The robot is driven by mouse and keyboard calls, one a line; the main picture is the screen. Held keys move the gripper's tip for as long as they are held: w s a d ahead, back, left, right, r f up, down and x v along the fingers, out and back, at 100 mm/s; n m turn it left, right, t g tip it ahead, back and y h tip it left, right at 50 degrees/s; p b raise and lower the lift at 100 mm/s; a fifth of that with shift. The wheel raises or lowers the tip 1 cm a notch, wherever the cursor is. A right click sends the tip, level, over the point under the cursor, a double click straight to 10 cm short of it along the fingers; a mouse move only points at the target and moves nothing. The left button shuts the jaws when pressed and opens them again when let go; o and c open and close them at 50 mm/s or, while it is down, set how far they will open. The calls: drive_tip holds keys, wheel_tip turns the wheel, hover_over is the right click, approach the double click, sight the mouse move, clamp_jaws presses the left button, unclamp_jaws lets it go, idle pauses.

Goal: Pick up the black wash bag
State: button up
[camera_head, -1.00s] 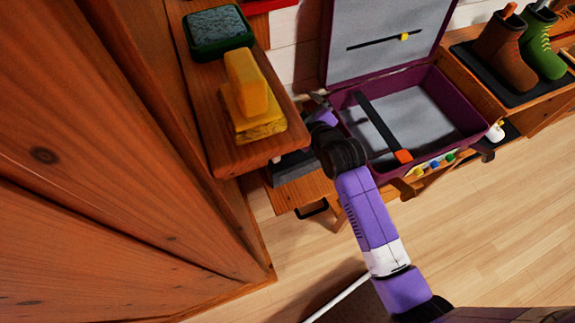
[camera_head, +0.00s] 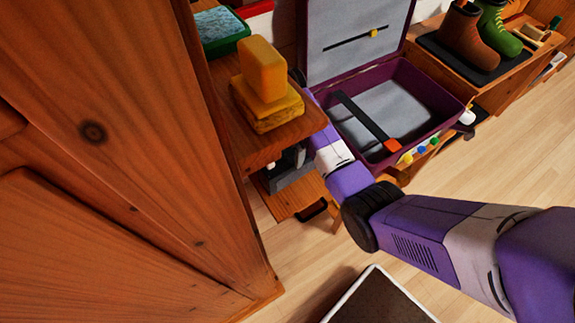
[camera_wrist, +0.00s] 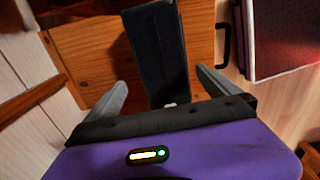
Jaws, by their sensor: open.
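A black, flat-sided block-like thing, which looks like the wash bag (camera_wrist: 157,45), stands or lies on a wooden surface (camera_wrist: 95,62) in the wrist view. My gripper (camera_wrist: 162,80) is open, with one grey finger on each side of the bag's near end in the picture. I cannot tell whether the fingers are level with it or above it, and no contact shows. In the head view, the shelf hides most of my gripper, and only dark grey shapes show below the shelf edge, so I cannot separate the bag there.
A wooden shelf (camera_head: 232,128) holds a yellow block on a sponge-like piece (camera_head: 268,108) and a green tray (camera_head: 222,35). An open purple suitcase (camera_head: 440,125) stands right of my arm. A wooden cabinet (camera_head: 100,200) fills the left.

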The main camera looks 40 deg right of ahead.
sight(289, 161)
drive_tip(key=f, duration=0.5)
drive_tip(key=f+b, duration=0.1)
drive_tip(key=f, duration=0.1)
drive_tip(key=shift+s+f, duration=0.2)
drive_tip(key=shift+s, duration=0.1)
drive_tip(key=c, duration=1.6)
drive_tip(key=shift+r, duration=0.1)
drive_tip(key=shift+c, duration=0.6)
drive_tip(key=shift+r, duration=0.1)
